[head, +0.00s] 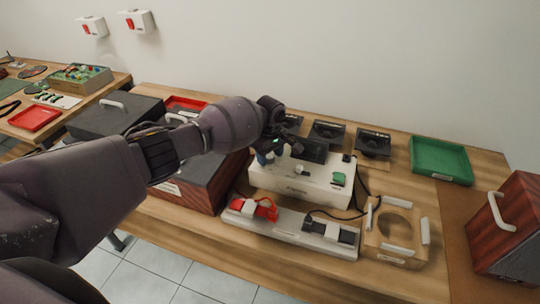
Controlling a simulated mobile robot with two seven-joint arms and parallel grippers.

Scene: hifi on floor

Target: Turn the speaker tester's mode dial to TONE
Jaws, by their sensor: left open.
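The speaker tester appears to be the white box (312,187) on the wooden bench, with a dark screen (309,150) on top, a small pale knob (299,170) and a green switch (338,179). I cannot read its dial labels or tell which mode is set. My left gripper (270,157) is open at the box's left end, close above a blue part there. The gripper and wrist hide much of that end, and contact cannot be told. My right gripper is not in view.
A white strip (290,232) with a red clip lies in front of the box. A wooden ring fixture (396,231) stands to its right. Black speaker units (373,143) sit behind, and a green tray (440,160) is at back right. A dark-lidded wooden cabinet (195,180) stands left.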

